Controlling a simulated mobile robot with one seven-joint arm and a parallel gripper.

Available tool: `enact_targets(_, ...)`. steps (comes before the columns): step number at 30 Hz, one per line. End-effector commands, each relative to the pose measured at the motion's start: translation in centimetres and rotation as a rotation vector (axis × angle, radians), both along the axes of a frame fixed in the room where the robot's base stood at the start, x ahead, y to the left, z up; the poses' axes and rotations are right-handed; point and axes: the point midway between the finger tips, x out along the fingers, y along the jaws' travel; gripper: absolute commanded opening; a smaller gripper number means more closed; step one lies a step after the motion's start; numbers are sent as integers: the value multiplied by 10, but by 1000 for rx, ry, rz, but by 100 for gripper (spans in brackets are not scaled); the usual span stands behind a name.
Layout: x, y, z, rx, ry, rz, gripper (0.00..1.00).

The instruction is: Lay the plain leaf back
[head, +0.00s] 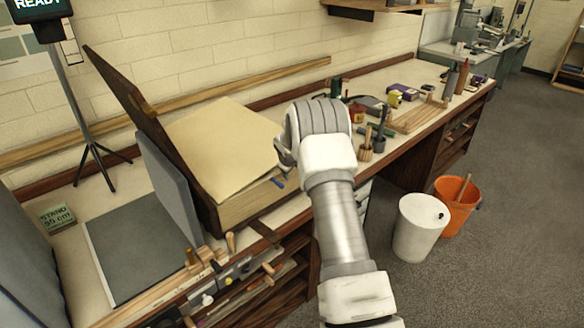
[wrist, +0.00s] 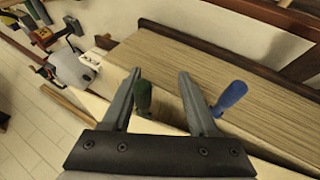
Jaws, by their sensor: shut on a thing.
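The plain leaf (head: 225,145) is a large cream sheet lying over the thick block of a big open book (head: 235,207). Its near right edge reaches my gripper (head: 285,152), which is at the book's right side. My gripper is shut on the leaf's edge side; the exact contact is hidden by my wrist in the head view. In the wrist view my gripper (wrist: 160,72) has a green handle (wrist: 143,96) between its fingers. A blue handle (wrist: 231,95) stands just right of the right finger, beside the ribbed page block (wrist: 210,55).
The book's dark cover (head: 125,95) stands open on the left. A grey slab (head: 140,250) lies left of the book, near a green sign (head: 58,217). Small tools and bottles crowd the bench to the right. A white bin (head: 420,228) and orange bucket (head: 457,205) stand on the floor.

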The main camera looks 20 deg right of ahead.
Motion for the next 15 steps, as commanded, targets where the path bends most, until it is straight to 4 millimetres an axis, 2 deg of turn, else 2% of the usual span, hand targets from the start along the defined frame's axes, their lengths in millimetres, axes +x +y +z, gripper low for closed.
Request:
enact_targets(5,-6,8,11,3,0,4,50)
enact_targets(15,-36,24,55,4,6,2,50)
